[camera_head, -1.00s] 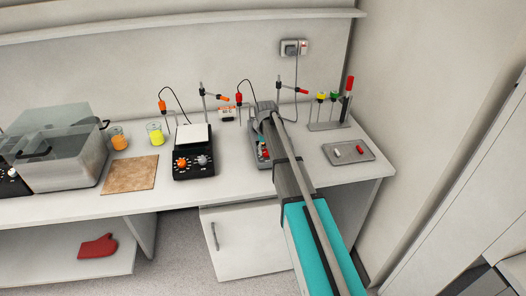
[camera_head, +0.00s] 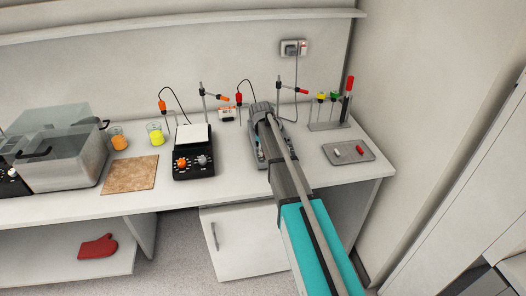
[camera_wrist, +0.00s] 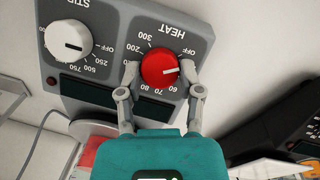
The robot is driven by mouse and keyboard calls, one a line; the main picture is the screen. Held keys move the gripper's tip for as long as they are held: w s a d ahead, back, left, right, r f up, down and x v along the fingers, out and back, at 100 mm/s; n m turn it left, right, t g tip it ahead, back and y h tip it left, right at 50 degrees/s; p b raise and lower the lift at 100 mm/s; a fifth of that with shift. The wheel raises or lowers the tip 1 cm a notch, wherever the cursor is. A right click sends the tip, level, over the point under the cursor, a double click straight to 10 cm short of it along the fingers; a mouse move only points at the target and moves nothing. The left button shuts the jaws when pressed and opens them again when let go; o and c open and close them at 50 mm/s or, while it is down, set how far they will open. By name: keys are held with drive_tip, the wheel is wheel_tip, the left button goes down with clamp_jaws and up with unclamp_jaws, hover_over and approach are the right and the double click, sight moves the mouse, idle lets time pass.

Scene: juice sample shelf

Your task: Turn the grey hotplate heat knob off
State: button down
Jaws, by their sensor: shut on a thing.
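The grey hotplate (camera_wrist: 110,42) fills much of the wrist view, its lettering upside down. Its red heat knob (camera_wrist: 158,62) sits between the two fingers of my gripper (camera_wrist: 163,78), which is shut on it, one finger at each side. The knob's white mark points right, between the OFF and 60 labels. In the head view the grey hotplate (camera_head: 252,150) is mostly hidden behind my arm, and the knob is hidden.
A black hotplate (camera_head: 194,172) with an orange and a grey knob stands to the left. A grey tray (camera_head: 348,160) with small items lies to the right. A rack (camera_head: 327,126) with coloured items and stands with cables are behind. A brown mat (camera_head: 130,174) lies at left.

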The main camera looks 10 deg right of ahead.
drive_tip(key=shift+s+a+n+h, duration=0.15)
drive_tip(key=shift+n+h, duration=0.25)
drive_tip(key=shift+n, duration=0.8)
drive_tip(key=shift+c, duration=1.3)
unclamp_jaws()
drive_tip(key=shift+r, duration=0.1)
